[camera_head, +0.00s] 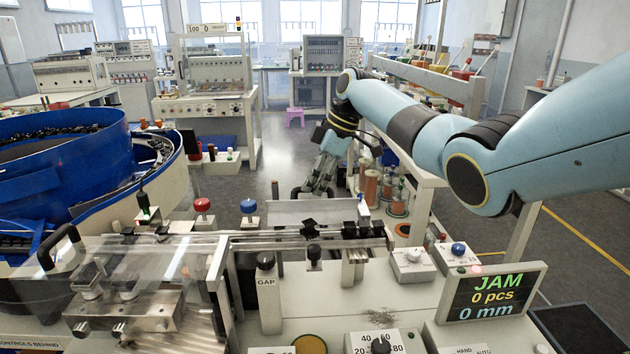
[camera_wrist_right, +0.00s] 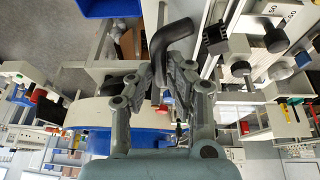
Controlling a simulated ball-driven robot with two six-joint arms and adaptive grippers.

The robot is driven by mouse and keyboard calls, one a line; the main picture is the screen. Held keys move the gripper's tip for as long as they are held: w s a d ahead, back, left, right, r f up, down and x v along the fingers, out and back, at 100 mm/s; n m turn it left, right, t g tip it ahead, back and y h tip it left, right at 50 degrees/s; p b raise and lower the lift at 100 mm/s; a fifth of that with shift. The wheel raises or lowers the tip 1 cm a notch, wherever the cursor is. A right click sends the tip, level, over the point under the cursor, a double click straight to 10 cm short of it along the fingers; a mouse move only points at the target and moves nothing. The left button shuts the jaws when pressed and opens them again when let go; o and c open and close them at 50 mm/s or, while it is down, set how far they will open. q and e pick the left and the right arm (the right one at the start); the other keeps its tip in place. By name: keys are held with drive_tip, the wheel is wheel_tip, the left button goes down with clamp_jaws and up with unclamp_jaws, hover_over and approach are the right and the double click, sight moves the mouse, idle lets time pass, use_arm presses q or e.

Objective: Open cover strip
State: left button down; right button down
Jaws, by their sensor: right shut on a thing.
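The cover strip (camera_head: 315,211) is a long pale plate along the back of the feed rail (camera_head: 270,238); I cannot tell its exact tilt. A black bent handle (camera_wrist_right: 170,38) lies between the fingers of my right gripper (camera_wrist_right: 165,75) in the wrist view. In the head view my right gripper (camera_head: 318,187) reaches down behind the strip, shut on this handle, which shows only in part. Black connectors (camera_head: 350,230) sit on the rail in front of the strip. My left gripper is not in view.
A blue bowl feeder (camera_head: 60,170) stands at the left, with a clear cover (camera_head: 130,262) in front of it. Red (camera_head: 203,204) and blue (camera_head: 248,206) knobs stand near the rail. A display (camera_head: 492,294) reads JAM, 0 pcs, 0 mm.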

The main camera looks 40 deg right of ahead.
drive_tip(key=shift+w+d, duration=0.15)
drive_tip(key=shift+w, duration=0.3)
idle(0.3)
drive_tip(key=c, duration=1.3)
unclamp_jaws()
drive_tip(key=shift+f, duration=0.1)
drive_tip(key=shift+d, duration=0.1)
drive_tip(key=v, duration=1.2)
